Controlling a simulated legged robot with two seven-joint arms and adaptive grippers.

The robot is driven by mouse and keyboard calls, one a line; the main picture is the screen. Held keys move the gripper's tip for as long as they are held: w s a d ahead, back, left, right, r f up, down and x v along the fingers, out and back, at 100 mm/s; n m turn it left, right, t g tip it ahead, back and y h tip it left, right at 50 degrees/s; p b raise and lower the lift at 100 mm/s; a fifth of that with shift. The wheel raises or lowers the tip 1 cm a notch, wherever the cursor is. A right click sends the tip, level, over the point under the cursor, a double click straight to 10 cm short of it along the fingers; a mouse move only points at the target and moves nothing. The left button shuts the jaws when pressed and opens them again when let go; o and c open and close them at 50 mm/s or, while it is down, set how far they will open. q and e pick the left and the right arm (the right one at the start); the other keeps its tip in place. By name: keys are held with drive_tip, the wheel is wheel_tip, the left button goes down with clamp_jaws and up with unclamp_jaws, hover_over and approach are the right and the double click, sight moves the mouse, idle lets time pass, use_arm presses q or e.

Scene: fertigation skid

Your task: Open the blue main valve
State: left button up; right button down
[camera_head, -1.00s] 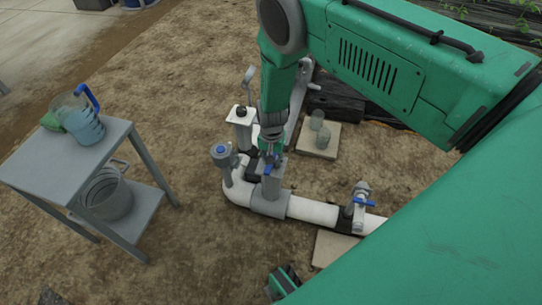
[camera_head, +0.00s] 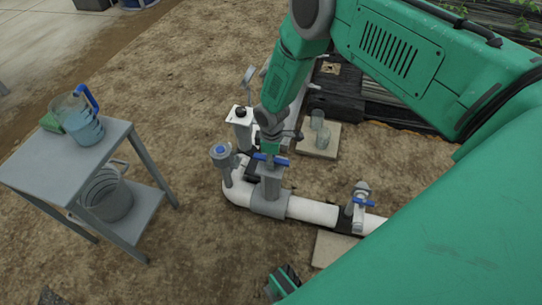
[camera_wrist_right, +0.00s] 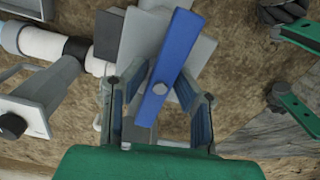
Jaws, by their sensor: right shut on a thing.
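The blue main valve's bar handle (camera_head: 271,158) sits on top of a grey valve body (camera_head: 270,190) in the white pipe. Part of the handle is hidden by the gripper in the head view.
A grey upright fitting with a blue cap (camera_head: 220,152) stands left of the valve. A white box with a black knob (camera_head: 240,118) stands behind. A smaller blue-handled valve (camera_head: 361,200) is at right. A grey cart (camera_head: 128,150) carries a jug (camera_head: 80,118).

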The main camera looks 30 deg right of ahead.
drive_tip(key=c, duration=1.2)
unclamp_jaws()
drive_tip(key=shift+w+a, duration=0.1)
drive_tip(key=shift+a, duration=0.1)
wheel_tip(320, 180, up, 10)
drive_tip(key=p, duration=0.8)
drive_tip(key=shift+d+r, duration=0.15)
drive_tip(key=shift+f, duration=0.2)
